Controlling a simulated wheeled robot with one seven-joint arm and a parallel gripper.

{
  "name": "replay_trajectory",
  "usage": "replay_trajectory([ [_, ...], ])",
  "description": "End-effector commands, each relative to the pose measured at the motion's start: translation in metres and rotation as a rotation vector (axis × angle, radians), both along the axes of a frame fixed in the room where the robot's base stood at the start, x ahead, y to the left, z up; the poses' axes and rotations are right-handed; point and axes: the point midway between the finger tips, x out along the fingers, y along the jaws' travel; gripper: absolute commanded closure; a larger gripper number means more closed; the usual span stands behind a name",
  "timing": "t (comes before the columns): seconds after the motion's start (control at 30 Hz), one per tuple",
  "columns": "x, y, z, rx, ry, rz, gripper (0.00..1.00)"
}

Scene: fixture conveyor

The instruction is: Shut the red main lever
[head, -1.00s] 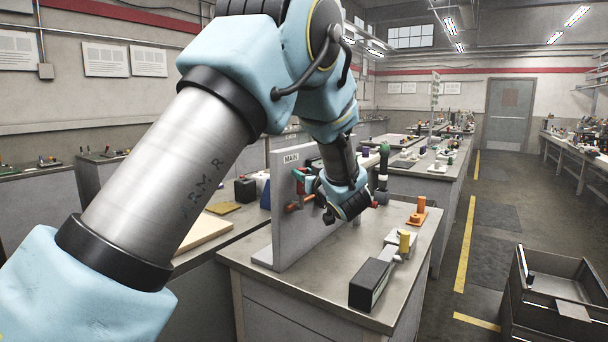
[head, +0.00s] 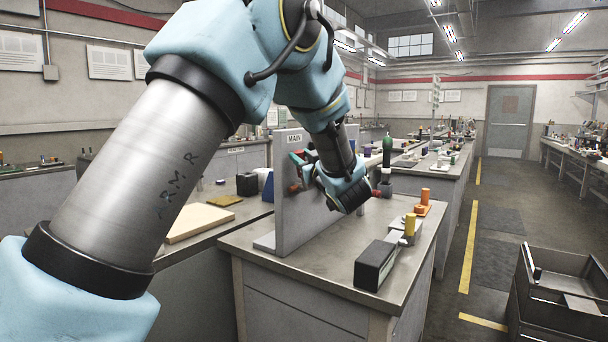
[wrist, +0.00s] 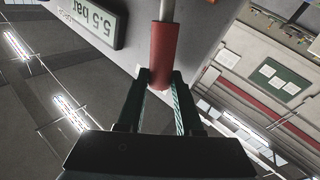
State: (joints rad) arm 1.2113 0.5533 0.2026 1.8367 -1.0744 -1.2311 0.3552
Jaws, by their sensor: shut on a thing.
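The red main lever's sleeve (wrist: 163,55) shows in the wrist view, on a metal rod that runs up out of the picture. My gripper (wrist: 160,85) has one finger on each side of the sleeve's lower end and is shut on it. In the head view my gripper (head: 311,177) is at the face of the grey upright panel (head: 292,222) labelled MAIN. The lever is mostly hidden there by my wrist, so its angle is hard to tell.
On the bench (head: 330,262) stand a black box (head: 375,265), a yellow cylinder (head: 410,225) and an orange piece (head: 424,203). An open grey bin (head: 560,290) is at the right; the aisle is mostly clear.

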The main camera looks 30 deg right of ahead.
Motion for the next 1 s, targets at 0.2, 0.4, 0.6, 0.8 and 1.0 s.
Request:
replay_trajectory([
  [0.2, -0.007, 0.012, -0.019, -0.140, -0.079, 0.000, 1.00],
  [0.4, -0.012, 0.023, -0.028, -0.266, -0.149, 0.001, 1.00],
  [0.6, -0.017, 0.032, -0.038, -0.394, -0.219, 0.001, 1.00],
  [0.8, -0.022, 0.040, -0.049, -0.520, -0.289, 0.001, 1.00],
  [1.0, -0.025, 0.046, -0.059, -0.637, -0.353, 0.002, 1.00],
])
